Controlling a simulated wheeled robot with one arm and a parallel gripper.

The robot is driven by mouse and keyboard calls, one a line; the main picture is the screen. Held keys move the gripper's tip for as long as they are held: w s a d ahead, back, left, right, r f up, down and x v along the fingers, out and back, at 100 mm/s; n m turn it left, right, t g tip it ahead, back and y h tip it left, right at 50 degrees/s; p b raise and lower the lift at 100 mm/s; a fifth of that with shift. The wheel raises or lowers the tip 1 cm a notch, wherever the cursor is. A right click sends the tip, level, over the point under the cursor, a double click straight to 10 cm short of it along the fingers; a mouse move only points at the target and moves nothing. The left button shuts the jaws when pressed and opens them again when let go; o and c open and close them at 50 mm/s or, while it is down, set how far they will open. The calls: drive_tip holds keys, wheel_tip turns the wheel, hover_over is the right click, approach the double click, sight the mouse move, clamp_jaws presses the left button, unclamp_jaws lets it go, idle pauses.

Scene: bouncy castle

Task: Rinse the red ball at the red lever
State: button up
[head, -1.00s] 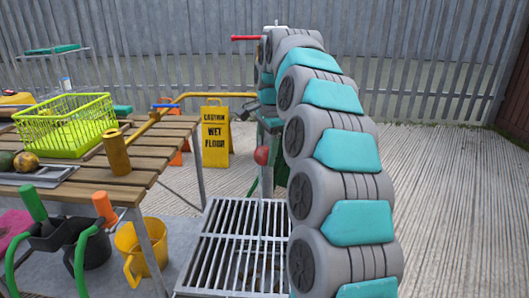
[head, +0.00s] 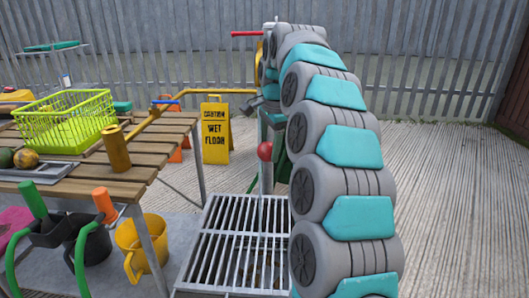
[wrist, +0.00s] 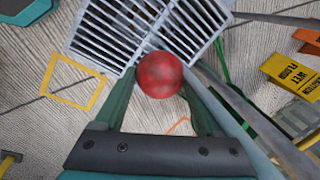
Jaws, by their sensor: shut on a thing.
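The red ball (wrist: 160,74) is held between the two dark green fingers of my gripper (wrist: 160,84) in the wrist view. In the head view the ball (head: 265,151) hangs above the far end of a metal floor grate (head: 228,243), in front of a grey post (head: 266,182). My grey and teal arm arches down the right and hides much of the gripper and the fixture behind. The red lever (head: 248,34) sticks out to the left near the top of my arm, well above the ball. Its mount and any spout are mostly hidden.
A wooden slatted table (head: 150,150) with a lime basket (head: 64,120) stands left. A yellow wet-floor sign (head: 215,132) is behind the grate; a yellow bucket (head: 141,246) is beside it. A yellow pipe (head: 220,92) runs above. Concrete at right is clear.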

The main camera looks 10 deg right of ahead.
drive_tip(key=shift+d, duration=0.15)
idle(0.3)
drive_tip(key=shift+w+a, duration=0.2)
drive_tip(key=shift+a, duration=0.35)
drive_tip(key=shift+d, duration=0.15)
drive_tip(key=shift+s+d, duration=0.25)
drive_tip(key=shift+d, duration=0.15)
drive_tip(key=shift+s, duration=0.1)
